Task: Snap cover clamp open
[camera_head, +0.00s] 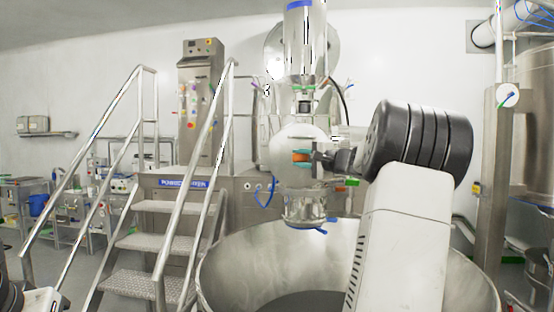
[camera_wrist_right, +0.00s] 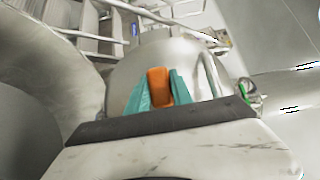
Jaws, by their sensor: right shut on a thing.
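The cover clamp shows as an orange handle (camera_head: 301,156) on the round steel housing (camera_head: 297,138), at the middle of the head view. My right gripper (camera_head: 315,157) reaches it from the right. In the right wrist view the orange handle (camera_wrist_right: 159,87) stands between the two teal fingertips of my right gripper (camera_wrist_right: 160,98), which are shut on it. The steel housing (camera_wrist_right: 190,58) is right behind it. The rest of the clamp is hidden, so I cannot tell whether it is open. My left gripper is out of view.
A large open steel bowl (camera_head: 235,265) lies below the housing. Metal steps (camera_head: 155,243) with handrails stand to the left, beside a control cabinet (camera_head: 200,100). A steel post (camera_head: 492,180) and a large vessel (camera_head: 535,120) stand at the right.

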